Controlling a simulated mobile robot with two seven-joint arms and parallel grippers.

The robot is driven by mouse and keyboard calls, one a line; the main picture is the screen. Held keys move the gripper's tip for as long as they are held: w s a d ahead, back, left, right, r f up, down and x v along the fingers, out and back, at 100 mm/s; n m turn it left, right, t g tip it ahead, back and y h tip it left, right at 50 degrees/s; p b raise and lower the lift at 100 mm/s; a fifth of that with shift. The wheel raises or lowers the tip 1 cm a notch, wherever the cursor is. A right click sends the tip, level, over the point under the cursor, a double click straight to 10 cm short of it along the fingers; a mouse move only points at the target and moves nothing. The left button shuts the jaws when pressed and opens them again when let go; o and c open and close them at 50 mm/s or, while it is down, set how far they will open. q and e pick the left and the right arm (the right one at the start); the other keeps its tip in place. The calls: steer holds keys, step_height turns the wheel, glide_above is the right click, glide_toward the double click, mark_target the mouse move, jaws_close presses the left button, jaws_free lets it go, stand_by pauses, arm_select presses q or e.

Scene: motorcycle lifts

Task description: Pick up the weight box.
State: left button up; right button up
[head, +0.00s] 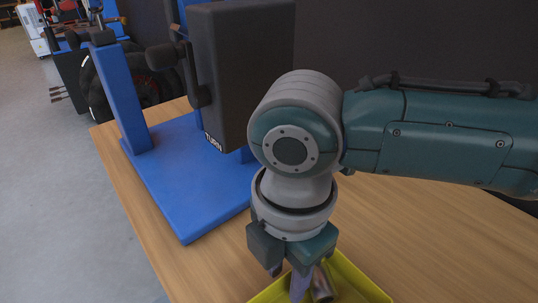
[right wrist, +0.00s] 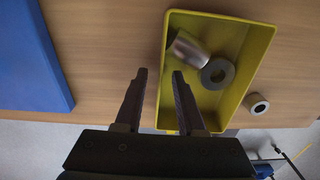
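The weight box, a yellow open tray (head: 366,279), sits on the wooden bench at the bottom of the head view, partly hidden by my right gripper (head: 288,281). The right wrist view shows the box (right wrist: 228,106) with a metal cylinder (right wrist: 188,48) and a grey ring weight (right wrist: 217,74) inside. My right gripper (right wrist: 159,73) is open and empty. In that view its fingers lie on either side of the box's left wall, one over the inside, one outside. Whether they touch the wall is unclear. My left gripper is not in view.
A blue stand (head: 180,185) with a dark block marked "TURN" (head: 240,75) stands on the bench (head: 420,235) behind the box. A small ring weight (right wrist: 258,104) lies outside the box, near the bench edge. Grey floor shows at left.

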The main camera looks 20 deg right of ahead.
jaws_close()
stand_by(1.3)
